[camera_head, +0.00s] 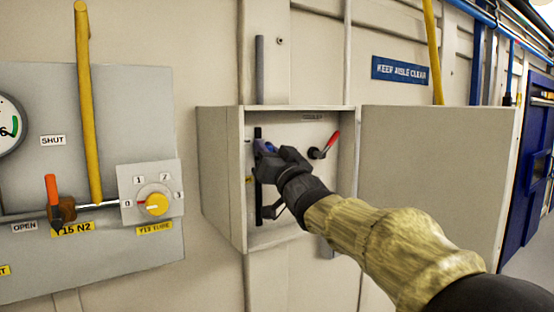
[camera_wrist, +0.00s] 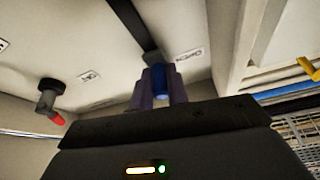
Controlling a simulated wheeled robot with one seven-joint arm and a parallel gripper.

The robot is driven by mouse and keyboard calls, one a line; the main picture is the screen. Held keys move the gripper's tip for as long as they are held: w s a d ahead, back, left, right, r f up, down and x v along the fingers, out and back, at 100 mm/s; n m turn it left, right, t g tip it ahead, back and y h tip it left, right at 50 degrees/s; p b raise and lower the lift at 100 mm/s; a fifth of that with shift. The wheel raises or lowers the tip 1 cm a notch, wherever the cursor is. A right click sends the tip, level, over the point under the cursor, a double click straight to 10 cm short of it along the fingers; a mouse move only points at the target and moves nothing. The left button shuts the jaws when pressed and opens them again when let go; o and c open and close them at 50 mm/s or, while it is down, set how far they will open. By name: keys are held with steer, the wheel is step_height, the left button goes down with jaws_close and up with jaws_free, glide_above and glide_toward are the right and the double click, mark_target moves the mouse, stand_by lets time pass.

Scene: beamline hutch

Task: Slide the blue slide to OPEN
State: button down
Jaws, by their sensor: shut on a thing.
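The blue slide (camera_wrist: 160,80) sits on a dark vertical rail (camera_wrist: 133,28) inside an open wall cabinet (camera_head: 221,180). In the wrist view my gripper (camera_wrist: 158,90) has its fingers on both sides of the blue slide and is shut on it. In the head view my gripper (camera_head: 268,152) reaches into the cabinet at the upper part of the rail, and a bit of blue shows there. My gripper and arm hide the rail's middle. Small labels (camera_wrist: 189,54) lie beside the rail; their words are too small to read.
A red-handled lever (camera_head: 331,143) is right of the rail in the cabinet. The cabinet door (camera_head: 430,180) stands open at the right. A grey panel (camera_head: 130,100) at the left carries a yellow knob (camera_head: 156,204) and an orange-handled valve (camera_head: 52,188).

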steer(key=shift+r, duration=0.8)
steer(key=c, duration=1.4)
jaws_free()
steer(key=shift+o, duration=0.2)
steer(key=shift+s+f, duration=0.1)
steer(key=shift+f, duration=0.05)
steer(key=shift+s+d+f, duration=0.1)
steer(key=shift+f, duration=0.05)
steer(key=b+v, duration=0.8)
steer(key=v, duration=0.8)
steer(key=shift+s+d, duration=0.3)
steer(key=shift+s, duration=0.05)
